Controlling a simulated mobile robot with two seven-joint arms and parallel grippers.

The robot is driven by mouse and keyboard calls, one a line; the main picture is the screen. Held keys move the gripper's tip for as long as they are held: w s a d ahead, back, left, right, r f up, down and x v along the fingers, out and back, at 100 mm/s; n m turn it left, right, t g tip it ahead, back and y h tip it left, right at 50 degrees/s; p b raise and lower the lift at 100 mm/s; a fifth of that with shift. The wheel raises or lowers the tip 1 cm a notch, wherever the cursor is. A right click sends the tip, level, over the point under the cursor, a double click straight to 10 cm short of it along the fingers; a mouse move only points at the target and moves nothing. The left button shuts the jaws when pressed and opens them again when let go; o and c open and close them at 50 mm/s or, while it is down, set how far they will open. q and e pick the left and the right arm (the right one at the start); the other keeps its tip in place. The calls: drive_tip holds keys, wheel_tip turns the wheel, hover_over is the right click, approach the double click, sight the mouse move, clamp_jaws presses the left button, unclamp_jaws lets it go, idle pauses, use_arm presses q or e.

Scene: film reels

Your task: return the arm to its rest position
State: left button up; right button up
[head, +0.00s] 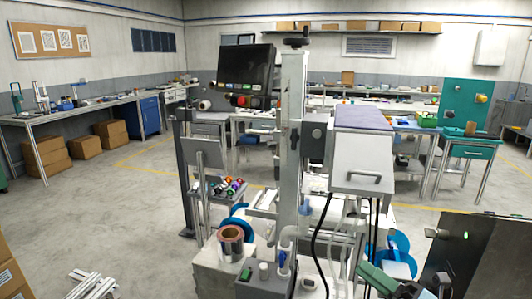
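What seems to be my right gripper (384,280) shows at the bottom edge of the head view, right of centre, as green and dark parts. It is partly cut off by the frame, and its fingers are too unclear to tell open from shut. It is low in front of the machine (292,150), close to the blue reel (400,243) on the machine's right side. I cannot tell whether they touch. My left gripper is not in view.
A copper-coloured film roll (231,246) stands on the machine's front left. A dark cabinet (482,258) with a green light is at the lower right. Metal bars (92,285) and cartons (12,275) lie at the lower left. The floor (130,215) on the left is clear.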

drive_tip(key=s+f+m+t+h, duration=0.1)
drive_tip(key=s+f+m+h, duration=0.3)
drive_tip(key=f+m, duration=0.3)
drive_tip(key=s+d+f+m+h+p, duration=0.1)
drive_tip(key=s+f+m+h, duration=0.2)
drive_tip(key=f+m, duration=0.4)
drive_tip(key=s+f+m+t+h, duration=0.1)
drive_tip(key=s+f+m+h, duration=0.3)
drive_tip(key=f+m, duration=0.3)
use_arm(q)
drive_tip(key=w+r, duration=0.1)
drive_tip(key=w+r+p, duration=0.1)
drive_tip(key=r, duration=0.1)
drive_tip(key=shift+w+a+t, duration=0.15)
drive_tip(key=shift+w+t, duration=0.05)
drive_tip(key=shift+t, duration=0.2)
use_arm(e)
drive_tip(key=s+f+m+g+h, duration=0.1)
drive_tip(key=s+f+m+g, duration=0.2)
drive_tip(key=s, duration=0.7)
drive_tip(key=s+a+f+m+g+h, duration=0.1)
drive_tip(key=s+f+m+g, duration=0.3)
drive_tip(key=s+f+m, duration=0.4)
drive_tip(key=s+f+h, duration=0.1)
drive_tip(key=s+f, duration=0.1)
drive_tip(key=s, duration=0.1)
drive_tip(key=shift+s+f, duration=0.25)
drive_tip(key=shift+f, duration=0.15)
